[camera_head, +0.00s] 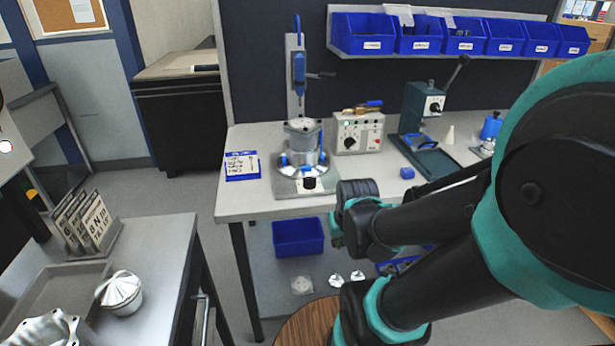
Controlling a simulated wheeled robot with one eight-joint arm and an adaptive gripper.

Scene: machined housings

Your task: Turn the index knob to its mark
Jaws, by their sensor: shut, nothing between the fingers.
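A fixture with a round silver turntable (302,171), a metal part clamped on top and blue clamps stands on the bench at the middle. A black knob (310,183) sits on the front of its base; it looks like the index knob. The mark and the knob's pointer are too small to make out. My arm comes in from the right, and its wrist is in front of the bench edge, right of and below the knob in the picture. My gripper's fingers do not show; the wrist and arm hide them. Nothing of mine visibly touches the knob.
A grey control box (358,132) with a dial stands right of the fixture. A dark green press (422,118) is further right. A blue-and-white card (242,165) lies left. Blue bins (440,36) hang behind. A side table (165,235) with a tray and metal parts stands front left.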

